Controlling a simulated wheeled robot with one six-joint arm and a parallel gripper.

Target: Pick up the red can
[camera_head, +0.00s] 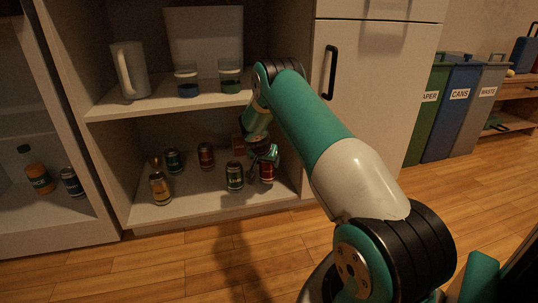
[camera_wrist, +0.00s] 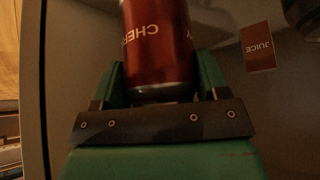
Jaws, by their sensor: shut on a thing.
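The red can (camera_wrist: 155,40) with "CHER" lettering sits between the green fingers of my gripper (camera_wrist: 160,75) in the wrist view. My gripper is shut on it. In the head view the red can (camera_head: 267,172) is at the right end of the lower cabinet shelf (camera_head: 215,197), partly hidden by my gripper (camera_head: 262,157). I cannot tell whether the can touches the shelf. Another reddish can (camera_head: 206,156) stands further left on that shelf.
A green-dark can (camera_head: 234,176) stands just left of my gripper. A gold can (camera_head: 160,188) and a dark green can (camera_head: 174,161) stand further left. A red "JUICE" label (camera_wrist: 258,47) shows right of the held can. The upper shelf (camera_head: 150,103) is above.

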